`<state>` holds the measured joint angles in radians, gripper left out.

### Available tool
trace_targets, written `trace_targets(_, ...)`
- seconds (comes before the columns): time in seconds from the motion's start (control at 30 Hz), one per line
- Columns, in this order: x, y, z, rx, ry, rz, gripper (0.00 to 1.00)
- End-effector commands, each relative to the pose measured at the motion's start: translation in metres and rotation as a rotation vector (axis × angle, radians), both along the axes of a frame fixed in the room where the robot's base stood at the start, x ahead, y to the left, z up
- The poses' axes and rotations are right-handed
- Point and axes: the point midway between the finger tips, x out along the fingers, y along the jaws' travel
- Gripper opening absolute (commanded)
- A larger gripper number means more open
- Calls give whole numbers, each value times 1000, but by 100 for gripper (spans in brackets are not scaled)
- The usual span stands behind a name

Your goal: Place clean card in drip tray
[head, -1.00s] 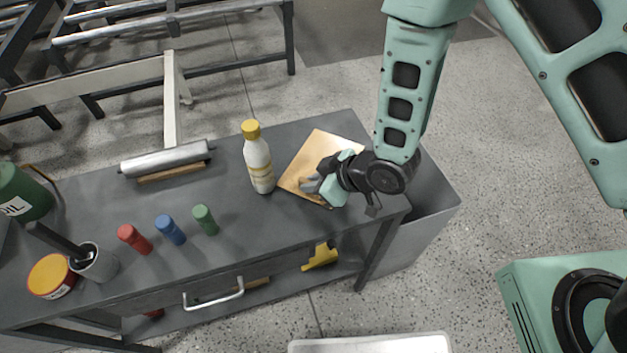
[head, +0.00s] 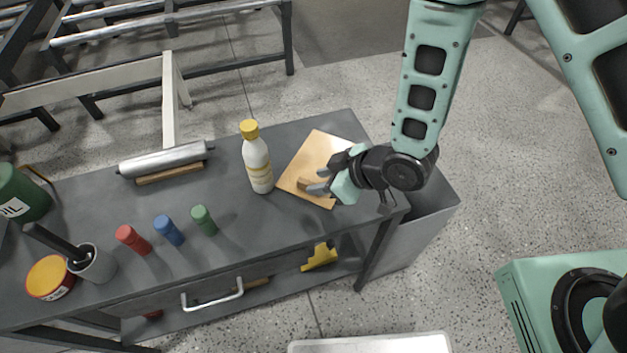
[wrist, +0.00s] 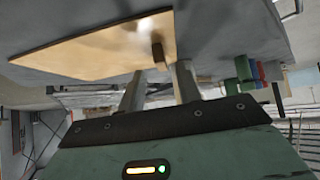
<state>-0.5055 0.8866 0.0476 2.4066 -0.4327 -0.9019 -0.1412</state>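A pale shallow tray (head: 370,344), perhaps the drip tray, is cut off by the bottom edge of the head view.
The bottle (head: 257,160) with a yellow cap stands close left of the card. Red, blue and green (head: 204,220) cylinders stand further left, with a metal roller (head: 165,160) behind. A grey bin (head: 425,230) adjoins the bench's right end. A yellow tool (head: 320,257) lies below.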

Motion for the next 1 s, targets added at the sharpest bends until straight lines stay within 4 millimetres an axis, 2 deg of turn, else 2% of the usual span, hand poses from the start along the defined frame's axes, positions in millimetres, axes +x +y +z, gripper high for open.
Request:
trace_targets(0.2, -14, -27, 31, 1, -2, -2, 34)
trace_targets(0.33, -21, -37, 47, 0, 2, 0, 34)
trace_targets(0.73, -28, -50, 62, 0, 3, 0, 34)
trace_targets(1.0, -30, -54, 63, 1, 0, 0, 34)
